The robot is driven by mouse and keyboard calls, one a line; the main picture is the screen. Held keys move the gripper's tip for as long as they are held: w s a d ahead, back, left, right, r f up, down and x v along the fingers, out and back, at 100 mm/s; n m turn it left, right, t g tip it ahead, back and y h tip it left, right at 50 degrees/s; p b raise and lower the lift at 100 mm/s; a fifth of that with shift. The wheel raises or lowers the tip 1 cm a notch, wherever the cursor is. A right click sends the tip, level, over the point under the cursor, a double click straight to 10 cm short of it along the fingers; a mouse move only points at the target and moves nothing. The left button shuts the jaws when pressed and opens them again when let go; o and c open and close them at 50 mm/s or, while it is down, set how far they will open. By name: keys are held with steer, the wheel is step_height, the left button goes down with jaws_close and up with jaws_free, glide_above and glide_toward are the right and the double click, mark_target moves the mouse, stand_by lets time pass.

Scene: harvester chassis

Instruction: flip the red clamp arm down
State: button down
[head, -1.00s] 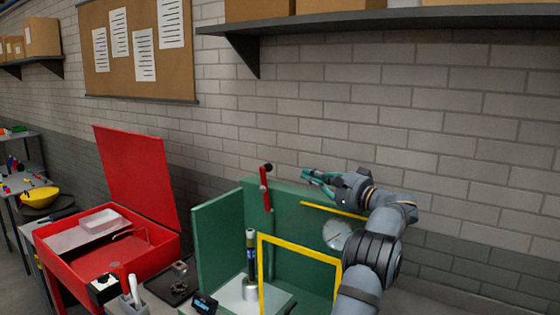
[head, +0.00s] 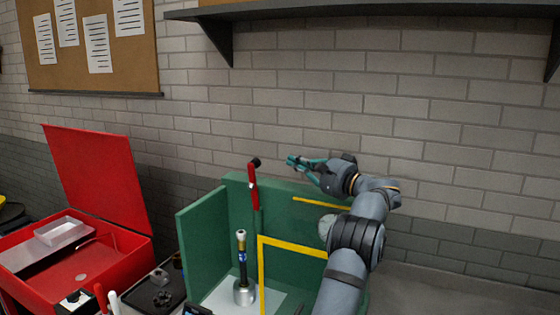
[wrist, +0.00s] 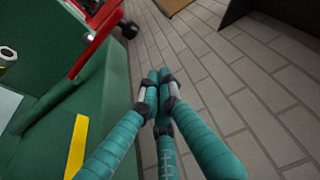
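The red clamp arm (head: 253,190) stands upright at the top of the green chassis back wall (head: 285,214), its black ball knob (head: 255,162) at the upper end. In the wrist view the red arm (wrist: 98,38) and knob (wrist: 127,29) show at the upper left. My gripper (head: 291,161) is just right of the knob in the head view, at about its height, with a gap between them. In the wrist view the teal fingers of my gripper (wrist: 160,78) come together at their tips, with nothing visible between them.
A yellow frame (head: 290,246) and a yellow bar (head: 320,202) are on the green chassis. A metal cylinder with a dark rod (head: 243,290) stands inside. An open red toolbox (head: 100,255) is at left. A shelf (head: 380,14) hangs above; the wall between is clear.

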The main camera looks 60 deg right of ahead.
steer(key=w+p, duration=0.2)
steer(key=w, duration=0.1)
steer(key=w+d+p, duration=0.1)
steer(key=w+p, duration=0.2)
steer(key=w+r+p, duration=0.1)
steer(key=w+p, duration=0.1)
steer(key=w, duration=0.1)
steer(key=shift+w+d+r, duration=0.1)
steer(key=shift+w+d, duration=0.15)
steer(key=shift+w, duration=0.1)
steer(key=shift+s+a+f, duration=0.15)
steer(key=shift+a+f, duration=0.05)
steer(key=shift+f, duration=0.2)
steer(key=shift+s+a, duration=0.15)
steer(key=shift+a, duration=0.4)
steer(key=shift+s+a, duration=0.15)
steer(key=shift+a, duration=0.4)
steer(key=shift+a+f, duration=0.3)
steer(key=shift+a, duration=0.3)
steer(key=shift+s, duration=0.1)
steer(key=shift+f, duration=0.15)
